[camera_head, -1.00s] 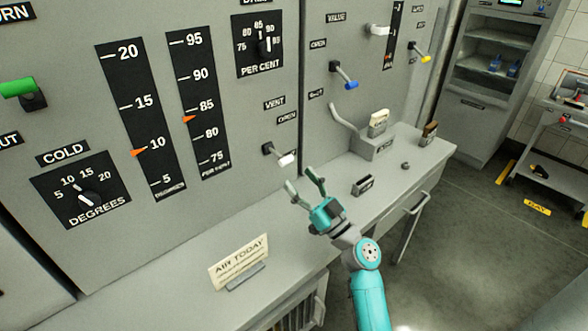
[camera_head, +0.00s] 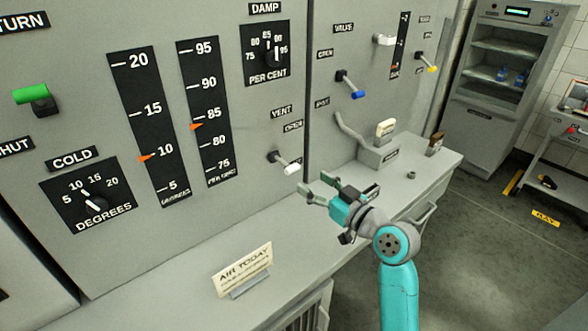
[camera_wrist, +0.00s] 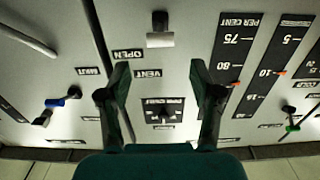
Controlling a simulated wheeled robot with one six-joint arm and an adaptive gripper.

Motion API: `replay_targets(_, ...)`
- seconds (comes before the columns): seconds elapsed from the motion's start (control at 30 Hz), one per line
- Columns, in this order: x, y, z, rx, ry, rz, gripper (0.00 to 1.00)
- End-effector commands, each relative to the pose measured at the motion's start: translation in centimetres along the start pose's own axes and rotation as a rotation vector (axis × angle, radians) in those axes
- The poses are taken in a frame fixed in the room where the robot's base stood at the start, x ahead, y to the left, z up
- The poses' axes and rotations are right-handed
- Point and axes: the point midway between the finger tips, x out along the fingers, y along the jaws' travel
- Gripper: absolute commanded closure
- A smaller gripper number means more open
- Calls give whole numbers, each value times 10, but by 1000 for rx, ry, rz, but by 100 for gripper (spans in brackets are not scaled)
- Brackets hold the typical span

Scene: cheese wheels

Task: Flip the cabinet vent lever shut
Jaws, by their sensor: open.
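The vent lever (camera_head: 291,168) is a short dark stem with a white tip, on the grey cabinet panel below the VENT and OPEN labels. Its tip points out and down to the right. In the wrist view, which is upside down, the lever (camera_wrist: 160,39) shows at top centre, beyond the fingertips. My gripper (camera_head: 314,190) is open and empty, just right of and below the lever, with its fingers toward the panel. In the wrist view its two fingers (camera_wrist: 158,80) stand wide apart and do not touch the lever.
A grey counter (camera_head: 190,277) runs below the panel and holds an AIR TODAY card (camera_head: 243,268). A blue-tipped lever (camera_head: 357,94) and a curved pipe (camera_head: 350,128) are up and right of my gripper. A green-tipped lever (camera_head: 30,94) is far left.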

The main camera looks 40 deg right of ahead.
Motion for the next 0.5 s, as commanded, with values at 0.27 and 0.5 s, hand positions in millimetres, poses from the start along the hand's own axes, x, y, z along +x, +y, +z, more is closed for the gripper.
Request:
replay_targets(0.27, 50, -1, 0, 0, 1, -3, 35)
replay_targets(0.5, 77, -1, 0, 0, 1, -2, 35)
